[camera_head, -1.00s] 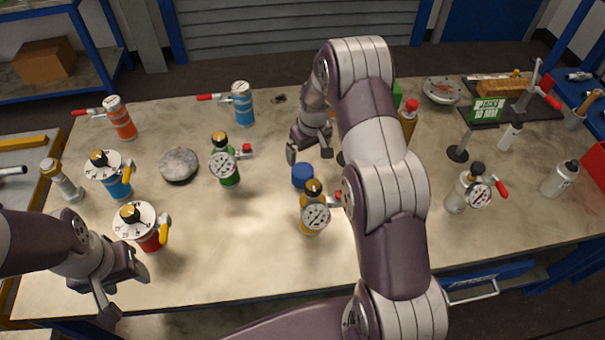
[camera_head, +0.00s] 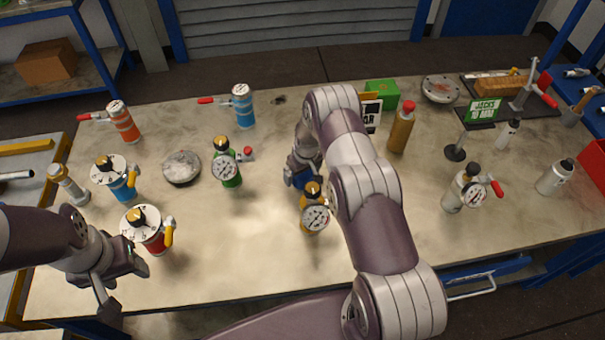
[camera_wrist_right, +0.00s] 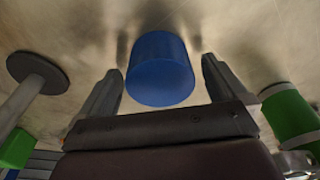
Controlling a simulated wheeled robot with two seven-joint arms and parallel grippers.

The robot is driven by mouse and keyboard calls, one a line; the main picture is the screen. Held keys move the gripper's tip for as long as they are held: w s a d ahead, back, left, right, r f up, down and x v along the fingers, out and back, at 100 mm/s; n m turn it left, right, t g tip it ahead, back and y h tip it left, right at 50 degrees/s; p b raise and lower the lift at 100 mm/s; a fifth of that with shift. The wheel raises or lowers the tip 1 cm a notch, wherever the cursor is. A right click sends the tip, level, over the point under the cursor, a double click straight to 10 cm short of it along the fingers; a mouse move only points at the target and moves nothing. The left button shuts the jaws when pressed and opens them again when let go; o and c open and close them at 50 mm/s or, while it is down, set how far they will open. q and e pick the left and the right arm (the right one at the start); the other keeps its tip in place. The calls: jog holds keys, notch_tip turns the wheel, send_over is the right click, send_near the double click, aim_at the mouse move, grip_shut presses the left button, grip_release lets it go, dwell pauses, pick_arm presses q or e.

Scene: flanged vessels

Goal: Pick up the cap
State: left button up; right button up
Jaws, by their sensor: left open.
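The cap is a plain blue cylinder (camera_head: 300,179) on the table, left of the yellow bottle with a gauge and partly hidden by my right gripper. In the right wrist view the blue cap (camera_wrist_right: 160,70) sits between the two fingers, with a narrow gap on each side. My right gripper (camera_head: 298,177) is open around the cap, with its fingers pointing down at the table; it also shows in the wrist view (camera_wrist_right: 161,78). My left gripper (camera_head: 127,290) is open and empty above the table's front left part, near the red gauge vessel.
The yellow bottle (camera_head: 313,222) stands close to the right gripper. A green bottle (camera_head: 227,175) stands to the left, and a brown bottle (camera_head: 401,132) to the right. A red vessel (camera_head: 153,240) is beside the left gripper. The front middle of the table is clear.

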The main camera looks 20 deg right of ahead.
jog(key=c, duration=0.9)
jog(key=shift+c, duration=0.2)
